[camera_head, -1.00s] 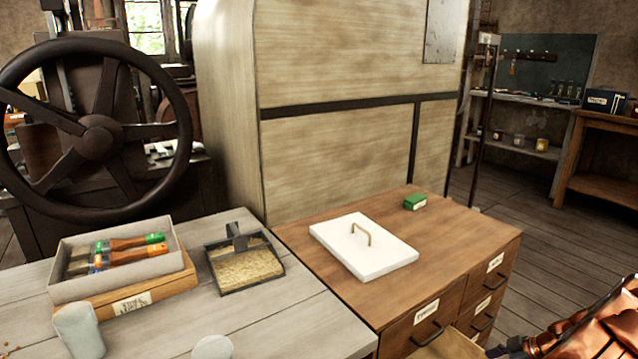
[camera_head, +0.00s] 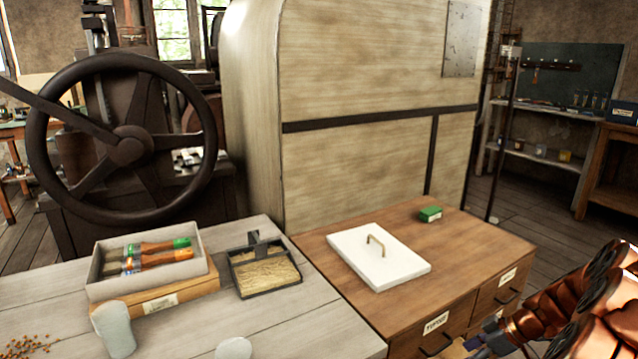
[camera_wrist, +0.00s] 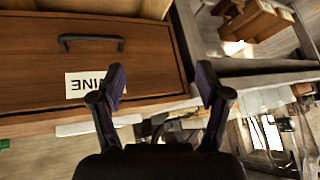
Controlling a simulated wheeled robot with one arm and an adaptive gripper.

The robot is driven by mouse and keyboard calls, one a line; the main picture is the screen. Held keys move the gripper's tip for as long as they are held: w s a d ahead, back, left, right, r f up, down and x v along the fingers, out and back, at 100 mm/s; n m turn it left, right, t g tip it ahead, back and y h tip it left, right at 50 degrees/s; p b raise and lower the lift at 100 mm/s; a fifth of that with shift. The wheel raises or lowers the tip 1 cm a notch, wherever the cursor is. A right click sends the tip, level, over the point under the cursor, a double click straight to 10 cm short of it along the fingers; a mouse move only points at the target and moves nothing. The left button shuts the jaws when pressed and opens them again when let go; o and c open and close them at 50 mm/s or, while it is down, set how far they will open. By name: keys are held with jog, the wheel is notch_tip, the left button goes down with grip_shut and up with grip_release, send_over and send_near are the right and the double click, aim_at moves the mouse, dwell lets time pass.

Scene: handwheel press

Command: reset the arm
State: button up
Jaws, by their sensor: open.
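My gripper (camera_wrist: 160,88) shows in the wrist view with its two dark fingers spread apart and nothing between them. Beyond the fingers is a wooden drawer front (camera_wrist: 150,75) with a dark handle (camera_wrist: 90,43) and a white label. In the head view my copper-coloured arm reaches in at the lower right, beside the front of the wooden drawer cabinet (camera_head: 330,255). The fingers are not clear in that view.

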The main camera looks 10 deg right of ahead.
jog(key=s+a+r+m+g+h+p, duration=0.1)
jog(key=s+a+r+g+p, duration=0.15)
jog(key=a+r+p, duration=0.65)
jog(key=s+a+r+m+g+p, duration=0.1)
jog(key=s+a+r+g+p, duration=0.15)
jog(key=a+r, duration=1.3)
jog(key=s+a+r+m+h+p, duration=0.2)
jog(key=s+r+p, duration=0.4)
jog(key=s, duration=0.3)
jog(key=s+a+r+m+g+h+p, duration=0.1)
jog(key=s+a+r+m+h+p, duration=0.1)
jog(key=s+r+p, duration=0.4)
jog(key=s+a+r+m, duration=0.1)
jog(key=s+a+r, duration=0.1)
jog(key=s+r, duration=0.1)
jog(key=shift+s+h, duration=0.4)
jog(key=shift+s, duration=0.4)
jog(key=shift+a+r, duration=0.1)
jog(key=shift+c, duration=0.3)
